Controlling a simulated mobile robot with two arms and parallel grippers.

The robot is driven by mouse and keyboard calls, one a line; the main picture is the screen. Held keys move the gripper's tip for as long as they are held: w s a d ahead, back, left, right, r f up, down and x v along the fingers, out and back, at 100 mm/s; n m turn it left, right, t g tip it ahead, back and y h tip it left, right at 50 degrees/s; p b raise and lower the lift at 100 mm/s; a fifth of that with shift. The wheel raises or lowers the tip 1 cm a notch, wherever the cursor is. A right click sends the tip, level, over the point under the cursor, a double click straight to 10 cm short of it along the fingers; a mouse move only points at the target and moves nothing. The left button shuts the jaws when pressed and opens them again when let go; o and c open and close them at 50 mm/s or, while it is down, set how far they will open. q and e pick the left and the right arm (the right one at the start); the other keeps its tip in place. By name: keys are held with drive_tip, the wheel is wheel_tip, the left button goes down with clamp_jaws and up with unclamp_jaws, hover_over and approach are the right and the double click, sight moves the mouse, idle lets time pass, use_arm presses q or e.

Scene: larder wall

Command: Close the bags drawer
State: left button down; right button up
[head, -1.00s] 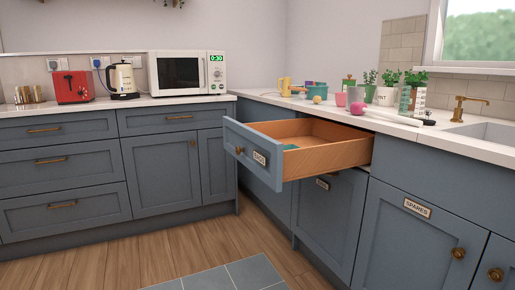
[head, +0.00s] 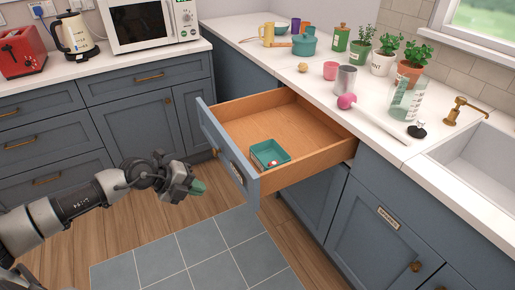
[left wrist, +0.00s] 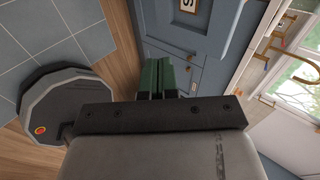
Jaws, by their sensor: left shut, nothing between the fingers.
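The bags drawer (head: 285,128) is pulled far out of the blue cabinet below the right counter. Its blue front (head: 228,150) faces left, towards my left arm, with a label plate on it. A small teal tray (head: 269,154) with something red and white in it lies inside, near the front. My left gripper (head: 196,187) is shut and empty, to the left of the drawer front and apart from it. In the left wrist view the shut green fingers (left wrist: 163,78) show in front of blue cabinet fronts. My right gripper is in neither view.
The right counter (head: 300,68) holds a glass jug (head: 404,100), several potted plants, a metal cup (head: 346,79) and a pink cup. A kettle (head: 75,35) and microwave (head: 150,22) stand on the back counter. The floor around the grey mat (head: 200,255) is clear.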

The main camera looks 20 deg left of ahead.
use_arm(q)
drive_tip(key=w+a+r, duration=0.1)
drive_tip(key=a, duration=0.1)
approach(241, 183)
drive_tip(key=shift+y, duration=0.4)
drive_tip(key=shift+d+r+x, duration=0.1)
drive_tip(key=shift+d+x, duration=0.05)
drive_tip(key=shift+x, duration=0.9)
drive_tip(key=shift+d+r+x, duration=0.1)
drive_tip(key=shift+d+x, duration=0.05)
drive_tip(key=shift+x, duration=0.95)
drive_tip(key=shift+d+r+x, duration=0.1)
drive_tip(key=shift+d+x, duration=0.05)
drive_tip(key=shift+x, duration=0.9)
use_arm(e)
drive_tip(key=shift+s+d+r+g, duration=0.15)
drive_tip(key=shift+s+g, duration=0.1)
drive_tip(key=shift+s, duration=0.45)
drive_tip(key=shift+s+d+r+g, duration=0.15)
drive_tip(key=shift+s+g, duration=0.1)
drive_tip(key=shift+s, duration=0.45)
use_arm(q)
drive_tip(key=shift+s, duration=0.1)
